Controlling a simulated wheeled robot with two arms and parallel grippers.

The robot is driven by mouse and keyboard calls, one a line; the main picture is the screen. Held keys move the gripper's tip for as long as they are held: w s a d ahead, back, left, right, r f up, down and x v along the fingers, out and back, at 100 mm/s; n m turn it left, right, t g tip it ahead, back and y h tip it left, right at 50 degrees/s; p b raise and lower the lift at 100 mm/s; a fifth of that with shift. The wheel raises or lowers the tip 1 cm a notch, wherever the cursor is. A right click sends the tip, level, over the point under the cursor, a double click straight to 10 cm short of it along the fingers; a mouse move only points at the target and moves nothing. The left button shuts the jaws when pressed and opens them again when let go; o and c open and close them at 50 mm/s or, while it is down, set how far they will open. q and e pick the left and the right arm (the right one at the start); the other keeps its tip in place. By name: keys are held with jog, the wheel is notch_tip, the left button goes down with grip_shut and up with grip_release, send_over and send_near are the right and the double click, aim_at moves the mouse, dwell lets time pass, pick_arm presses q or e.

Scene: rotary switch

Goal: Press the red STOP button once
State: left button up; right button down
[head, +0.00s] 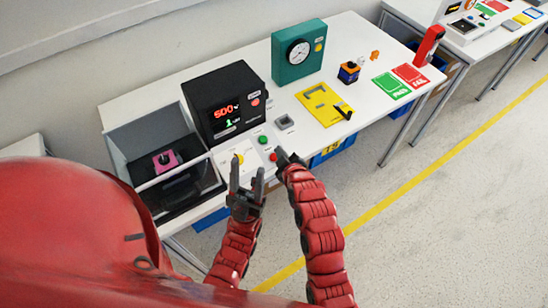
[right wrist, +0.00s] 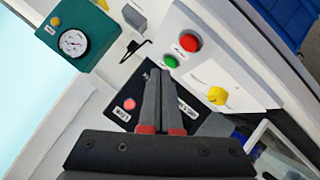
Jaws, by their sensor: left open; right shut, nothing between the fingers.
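The red button (head: 273,157) is on the light control panel at the table's front edge, beside a green button (head: 262,140) and a yellow knob (head: 238,158). Its label is too small to read. In the right wrist view the red button (right wrist: 189,42) lies beyond the fingertips, with the green button (right wrist: 171,61) nearer and the yellow knob (right wrist: 217,95) to the right. My right gripper (head: 281,154) is shut and empty, close beside the red button in the head view and apart from it. My left gripper (head: 247,168) is open and empty, in front of the yellow knob.
A black meter box (head: 232,115) with a lit red display and another red button (head: 255,101) stands behind the panel. Floor in front is free.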

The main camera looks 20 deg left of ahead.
aim_at(274, 153)
jog(key=shift+w+a+f+b, duration=0.15)
jog(key=shift+f+b, duration=0.15)
jog(key=shift+f, duration=0.3)
jog(key=shift+w+a+f+b, duration=0.1)
jog(key=shift+a+f+b, duration=0.15)
jog(key=shift+f, duration=0.35)
jog(key=shift+w+a+f+b, duration=0.1)
jog(key=shift+f+b, duration=0.25)
jog(key=shift+f, duration=0.25)
dwell(0.5)
jog(key=shift+w+a+f+b, duration=0.1)
jog(key=shift+f+b, duration=0.25)
jog(key=shift+b, duration=0.15)
jog(key=shift+a+f+b, duration=0.1)
jog(key=shift+f+b, duration=0.3)
jog(key=shift+f, duration=0.05)
dwell(0.5)
jog(key=shift+r, duration=0.15)
jog(key=shift+d+r, duration=0.25)
jog(key=shift+r, duration=0.45)
jog(key=shift+r, duration=0.1)
jog(key=shift+s+d+r+p, duration=0.2)
jog(key=shift+r+p, duration=0.05)
jog(key=shift+r, duration=0.5)
jog(key=shift+s+d+r+p, duration=0.2)
jog(key=shift+r+p, duration=0.1)
jog(key=shift+r, duration=0.45)
jog(key=shift+s+d+r+p, duration=0.2)
jog(key=shift+r+p, duration=0.05)
jog(key=shift+r, duration=0.5)
